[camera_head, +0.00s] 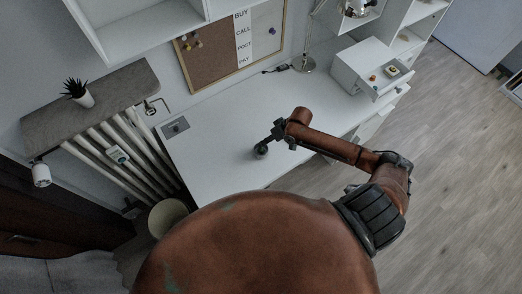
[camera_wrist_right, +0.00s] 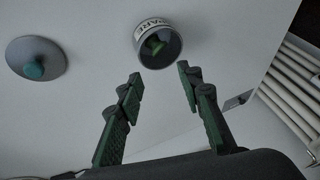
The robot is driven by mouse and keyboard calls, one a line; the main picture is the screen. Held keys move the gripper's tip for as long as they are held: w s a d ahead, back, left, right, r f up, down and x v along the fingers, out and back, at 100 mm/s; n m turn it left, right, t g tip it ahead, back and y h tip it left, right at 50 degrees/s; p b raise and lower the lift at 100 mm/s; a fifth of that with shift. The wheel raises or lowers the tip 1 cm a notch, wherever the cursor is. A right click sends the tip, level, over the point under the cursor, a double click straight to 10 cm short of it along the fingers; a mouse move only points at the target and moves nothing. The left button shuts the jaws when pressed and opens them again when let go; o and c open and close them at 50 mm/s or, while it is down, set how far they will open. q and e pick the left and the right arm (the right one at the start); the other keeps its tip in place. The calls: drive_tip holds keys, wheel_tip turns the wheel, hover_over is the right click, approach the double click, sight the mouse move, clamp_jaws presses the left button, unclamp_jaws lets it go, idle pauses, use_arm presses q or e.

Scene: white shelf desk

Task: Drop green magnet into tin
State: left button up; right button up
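In the right wrist view, a small round tin (camera_wrist_right: 139,36) with a white label and dark lettering stands open on the white desk. A green piece (camera_wrist_right: 155,46), which looks like the green magnet, lies inside it. My right gripper (camera_wrist_right: 158,75) is open and empty, its two dark green fingers apart, with the tin just beyond the fingertips. In the head view, my right gripper (camera_head: 271,137) is over the desk, and a small dark round object (camera_head: 261,150) sits just below it, too small to tell its contents. My left gripper is not in view.
A grey disc (camera_wrist_right: 25,48) with a teal knob lies on the desk in the wrist view. In the head view, the desk (camera_head: 215,155) is mostly clear.

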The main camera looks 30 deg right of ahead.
drive_tip(key=shift+r, duration=0.15)
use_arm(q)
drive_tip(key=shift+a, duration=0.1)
use_arm(e)
drive_tip(key=v, duration=1.1)
drive_tip(key=shift+s+d+r, duration=0.15)
drive_tip(key=shift+d+r, duration=0.05)
drive_tip(key=shift+r, duration=0.15)
